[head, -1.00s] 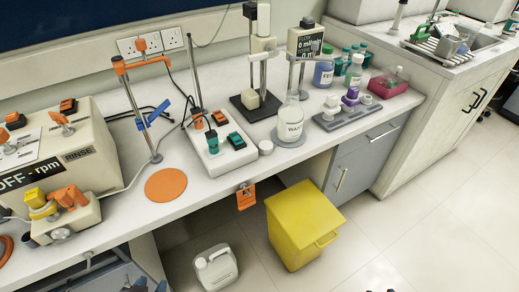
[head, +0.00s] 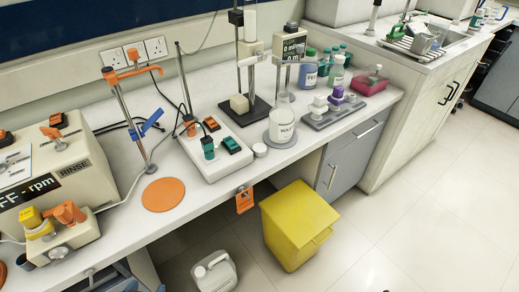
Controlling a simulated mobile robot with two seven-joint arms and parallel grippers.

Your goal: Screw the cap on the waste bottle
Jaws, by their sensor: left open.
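The waste bottle (head: 282,122) is a clear, conical bottle with a white label reading "WAST". It stands upright on a round grey plate near the middle of the bench, and its narrow neck shows no cap. A small white round cap (head: 260,150) lies on the bench just left of the plate, apart from the bottle. My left gripper (head: 160,288) barely shows at the bottom edge, open and far from both bottle and cap. Only a dark speck of my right gripper (head: 386,290) shows at the bottom edge; its jaws are hidden.
A white control box (head: 215,155) with switches stands left of the cap. A stand (head: 246,100) rises behind the bottle. A grey tray (head: 335,118) with small bottles is to its right. A yellow bin (head: 298,225) and white jerrycan (head: 214,272) stand on the floor before the bench.

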